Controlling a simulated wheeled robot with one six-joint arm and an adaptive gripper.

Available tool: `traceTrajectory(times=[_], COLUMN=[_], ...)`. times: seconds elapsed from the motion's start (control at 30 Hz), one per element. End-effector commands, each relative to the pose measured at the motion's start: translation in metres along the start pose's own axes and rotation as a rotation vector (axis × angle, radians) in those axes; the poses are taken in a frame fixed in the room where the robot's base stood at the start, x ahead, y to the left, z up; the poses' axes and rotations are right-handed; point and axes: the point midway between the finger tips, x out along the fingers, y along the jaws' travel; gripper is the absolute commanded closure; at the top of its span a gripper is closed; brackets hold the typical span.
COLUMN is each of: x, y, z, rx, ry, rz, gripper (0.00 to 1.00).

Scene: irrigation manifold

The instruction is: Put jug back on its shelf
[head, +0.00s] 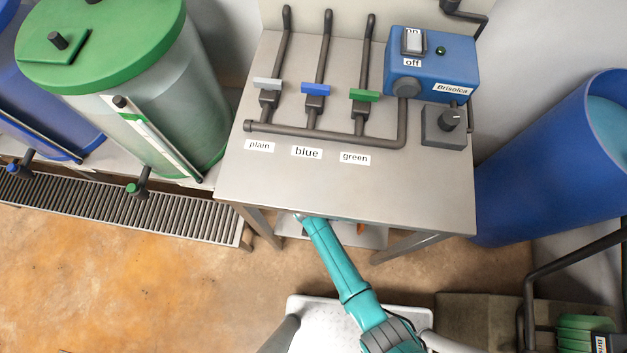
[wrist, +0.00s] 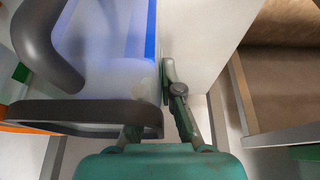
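The jug (wrist: 100,40) fills the upper left of the wrist view, close to the camera. It is translucent with a blue strip, a dark curved handle and a dark rim. My gripper (wrist: 160,90) has one green finger against the outside of the jug's wall. The other finger passes behind the dark rim and its tip is mostly hidden; the wall lies between them, and the gripper looks shut on it. In the head view my arm reaches under the grey table, where the gripper and jug are hidden. A pale low shelf (head: 375,237) shows partly beneath the table.
The grey table (head: 400,190) carries pipes with grey, blue and green valve handles and a blue pump box (head: 440,68). A green-lidded tank (head: 165,100) stands left, a blue barrel (head: 540,165) right. Table legs flank my arm. Floor at the left front is clear.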

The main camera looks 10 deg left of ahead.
Motion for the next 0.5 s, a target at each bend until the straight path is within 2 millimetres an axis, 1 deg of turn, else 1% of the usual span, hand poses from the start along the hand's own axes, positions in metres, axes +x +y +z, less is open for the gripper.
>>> traceTrajectory(times=[0.17, 0.2, 0.27, 0.3, 0.5], x=[0.001, 0.0015, 0.0015, 0.0015, 0.0015], y=[-0.001, -0.0002, -0.0002, -0.0002, -0.0001], z=[-0.0014, 0.0005, 0.0005, 0.0005, 0.0006], rx=[0.0, 0.0, 0.0, 0.0, 0.0], ry=[0.003, 0.0, 0.0, 0.0, 0.0], rz=[-0.001, 0.0, 0.0, 0.0, 0.0], gripper=[1.0, 0.87, 0.72, 0.69, 0.69])
